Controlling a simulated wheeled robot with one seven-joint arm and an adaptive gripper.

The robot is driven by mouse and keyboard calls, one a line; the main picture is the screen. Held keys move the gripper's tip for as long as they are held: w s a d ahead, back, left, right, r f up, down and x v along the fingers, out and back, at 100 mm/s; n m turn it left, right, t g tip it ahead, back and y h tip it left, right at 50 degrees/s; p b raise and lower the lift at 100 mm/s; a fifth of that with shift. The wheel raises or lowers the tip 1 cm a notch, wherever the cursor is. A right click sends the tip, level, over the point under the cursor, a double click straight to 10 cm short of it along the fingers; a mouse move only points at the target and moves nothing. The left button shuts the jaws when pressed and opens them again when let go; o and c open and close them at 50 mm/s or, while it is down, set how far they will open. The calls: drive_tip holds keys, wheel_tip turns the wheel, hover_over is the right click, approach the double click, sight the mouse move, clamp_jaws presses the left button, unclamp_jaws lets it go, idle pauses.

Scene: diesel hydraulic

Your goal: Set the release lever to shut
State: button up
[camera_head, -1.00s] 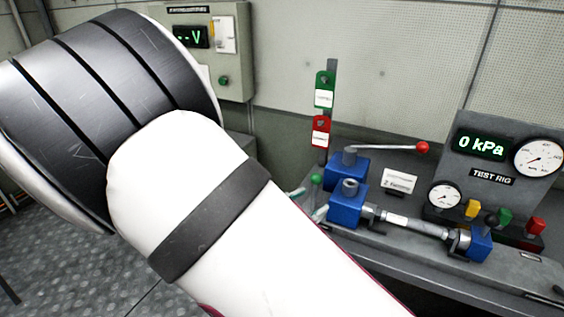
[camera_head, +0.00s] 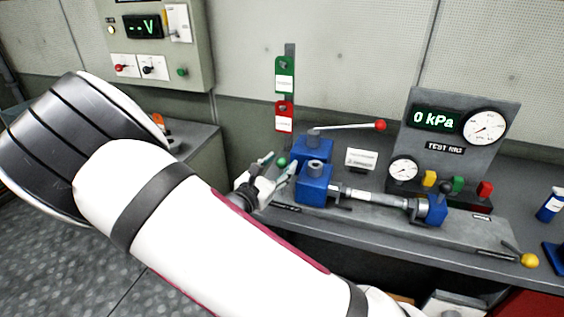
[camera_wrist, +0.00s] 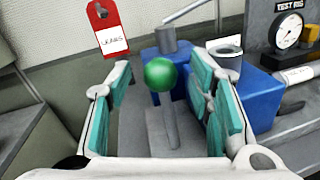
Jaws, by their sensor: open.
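A lever with a green ball knob (camera_head: 282,162) stands at the left end of the rig by the blue blocks; no readable label ties it to the release lever's name. In the wrist view the green knob (camera_wrist: 160,74) sits above a grey base, between and slightly beyond my fingers. My gripper (camera_head: 277,169) is open around the knob, with a teal-padded finger on each side. I see a gap on both sides of the knob and no clear contact. The lower part of the lever is partly hidden from the head camera by the gripper.
A blue block (camera_head: 314,185) stands close to the right finger. Behind it a long lever with a red knob (camera_head: 380,125) reaches right. Green (camera_head: 285,75) and red (camera_head: 284,116) tags hang on a post. The gauge panel (camera_head: 457,140) reads 0 kPa. A yellow-knobbed lever (camera_head: 529,260) is at right.

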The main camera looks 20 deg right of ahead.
drive_tip(key=shift+x, duration=0.9)
clamp_jaws()
